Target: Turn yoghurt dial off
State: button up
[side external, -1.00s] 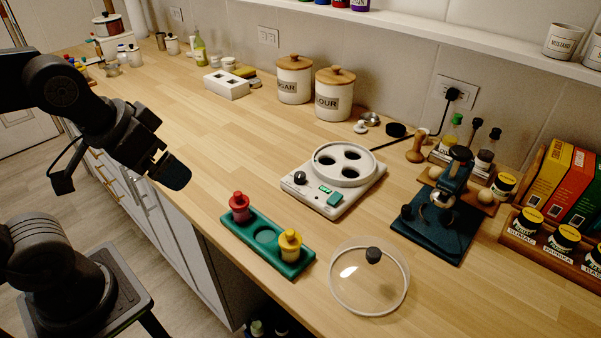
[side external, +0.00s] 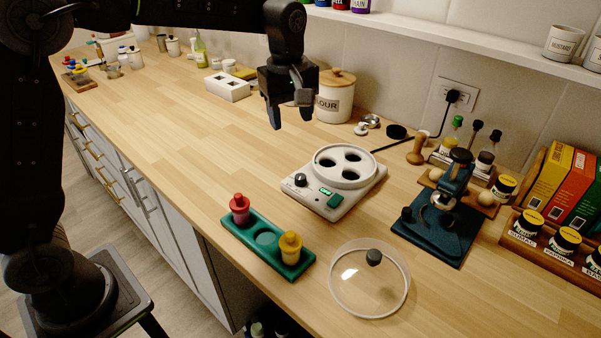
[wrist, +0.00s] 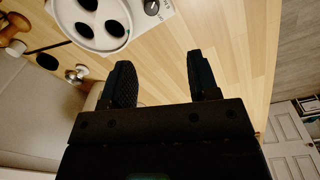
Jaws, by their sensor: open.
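The white yoghurt maker (side external: 322,205) stands on the counter with three dark round wells in its raised ring. In the wrist view the dial (wrist: 152,7) shows at the top edge, with the yoghurt maker (wrist: 127,37) partly cut off. My gripper (side external: 290,118) is open and empty, in the air behind and left of the yoghurt maker, fingers pointing down.
A green tray (side external: 236,230) with a red and a yellow jar stands in front. A clear lid (side external: 345,306) lies at the front right, and a teal press (side external: 420,236) stands right. The flour canister (side external: 334,103) is close behind my gripper.

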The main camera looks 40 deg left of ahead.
aim_at(301, 176)
jog(key=shift+n+g, duration=0.3)
jog(key=shift+n, duration=0.4)
jog(key=f, duration=0.5)
jog(key=w+f, duration=0.1)
jog(key=f, duration=0.4)
jog(key=w+f, duration=0.1)
jog(key=f, duration=0.4)
jog(key=shift+w+d+f, duration=0.1)
jog(key=shift+d+f, duration=0.2)
jog(key=shift+f, duration=0.1)
jog(key=shift+c, duration=0.5)
jog(key=c, duration=0.8)
